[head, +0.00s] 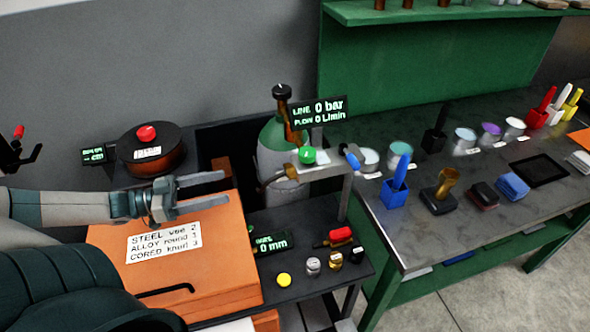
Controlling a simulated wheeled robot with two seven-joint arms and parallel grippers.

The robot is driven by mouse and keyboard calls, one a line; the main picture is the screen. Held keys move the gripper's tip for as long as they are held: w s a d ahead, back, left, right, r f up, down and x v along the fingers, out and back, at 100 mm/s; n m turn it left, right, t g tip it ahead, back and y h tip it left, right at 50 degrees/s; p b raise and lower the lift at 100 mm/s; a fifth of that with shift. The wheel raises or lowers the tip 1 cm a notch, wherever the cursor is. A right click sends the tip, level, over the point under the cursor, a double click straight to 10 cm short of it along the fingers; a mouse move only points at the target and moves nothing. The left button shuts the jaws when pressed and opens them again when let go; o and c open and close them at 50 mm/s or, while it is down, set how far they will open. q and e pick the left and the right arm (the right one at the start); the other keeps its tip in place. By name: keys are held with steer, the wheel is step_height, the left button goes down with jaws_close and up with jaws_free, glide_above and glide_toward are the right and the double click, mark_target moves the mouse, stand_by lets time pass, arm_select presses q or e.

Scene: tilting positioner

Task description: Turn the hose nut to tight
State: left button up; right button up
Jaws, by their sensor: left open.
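A brass fitting that looks like the hose nut (290,172) sits at the end of a dark hose, beside a small grey bracket shelf (322,170) and in front of the green and white gas cylinder (272,150). Whether it is seated on its thread is too small to tell. A green knob (308,155) is just right of it. A display (319,112) above reads line 0 bar, flow 0 L/min. My left gripper (227,190) is open and empty, above the orange case and left of the nut, apart from it. My right gripper is not in view.
An orange case (215,268) with a steel, alloy and cored label lies under my left arm. A wire spool (152,150) stands behind it. A dark cart top (300,290) holds small caps. The workbench (415,235) at right holds cans and brushes.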

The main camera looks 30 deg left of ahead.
arm_select(q)
glide_toward(286, 172)
steer(key=shift+x, duration=1.2)
steer(key=p+x, duration=0.1)
steer(key=x, duration=0.2)
steer(key=shift+w+d+r, duration=0.1)
steer(key=shift+w+r, duration=0.05)
steer(key=shift+w, duration=0.05)
steer(key=shift+p+x, duration=0.45)
steer(key=shift+x, duration=0.7)
steer(key=shift+c, duration=1.3)
steer(key=c, duration=0.8)
